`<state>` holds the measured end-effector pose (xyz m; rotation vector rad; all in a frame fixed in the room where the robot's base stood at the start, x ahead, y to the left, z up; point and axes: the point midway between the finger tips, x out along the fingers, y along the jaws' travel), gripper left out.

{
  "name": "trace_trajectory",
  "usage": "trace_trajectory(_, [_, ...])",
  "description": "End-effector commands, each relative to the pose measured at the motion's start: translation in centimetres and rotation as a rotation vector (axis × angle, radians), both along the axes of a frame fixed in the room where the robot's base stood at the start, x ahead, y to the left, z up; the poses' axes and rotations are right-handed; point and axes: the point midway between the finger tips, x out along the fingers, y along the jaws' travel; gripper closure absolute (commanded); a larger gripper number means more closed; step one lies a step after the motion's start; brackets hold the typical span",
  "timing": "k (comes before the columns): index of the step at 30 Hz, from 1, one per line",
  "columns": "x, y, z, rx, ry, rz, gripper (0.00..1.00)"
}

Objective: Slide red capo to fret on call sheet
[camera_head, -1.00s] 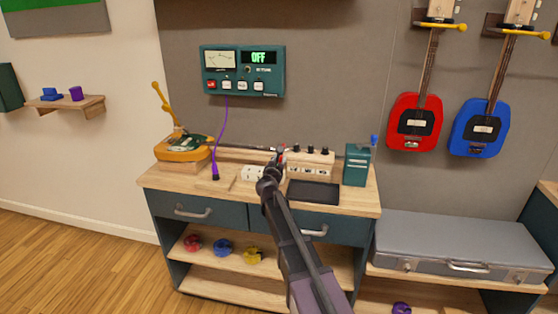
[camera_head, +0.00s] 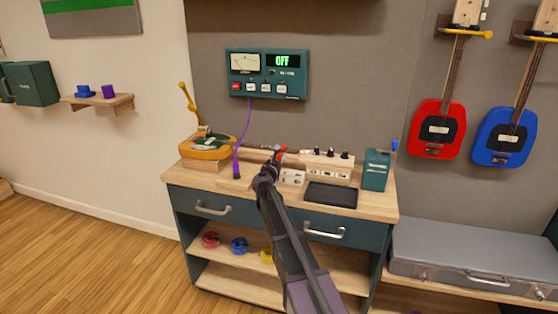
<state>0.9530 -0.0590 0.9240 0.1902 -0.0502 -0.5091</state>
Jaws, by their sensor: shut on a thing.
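An orange guitar (camera_head: 206,149) lies on the wooden bench at left, and its neck runs right along the back of the bench. A small red piece, which looks like the red capo (camera_head: 282,149), shows at the neck beside my gripper. My gripper (camera_head: 277,158) is at the neck and appears shut on this red piece. My wrist and arm hide much of the contact, and the fingers are too small to see clearly. Which fret the piece is at cannot be told. A small pale card or block (camera_head: 293,177) stands right of my gripper; its writing is unreadable.
A wooden box with black knobs (camera_head: 326,165), a black tray (camera_head: 331,194) and a teal box (camera_head: 376,170) stand to the right. A purple cable (camera_head: 243,140) hangs from the wall panel (camera_head: 266,74), which reads OFF. Coloured coils (camera_head: 239,245) lie on the shelf below.

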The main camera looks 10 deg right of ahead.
Motion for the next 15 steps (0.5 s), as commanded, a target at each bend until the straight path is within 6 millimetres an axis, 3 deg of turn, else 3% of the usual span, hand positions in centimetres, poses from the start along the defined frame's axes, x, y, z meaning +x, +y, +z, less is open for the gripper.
trace_trajectory(8, [-0.2, -1.0, 0.0, 0.002, 0.000, -0.010, 1.00])
trace_trajectory(9, [-0.2, -1.2, 0.0, 0.002, 0.000, -0.011, 0.61])
trace_trajectory(12, [-0.2, -1.4, 0.0, 0.002, 0.000, -0.014, 0.32])
trace_trajectory(15, [-0.2, -1.6, 0.0, 0.002, 0.000, -0.016, 0.32])
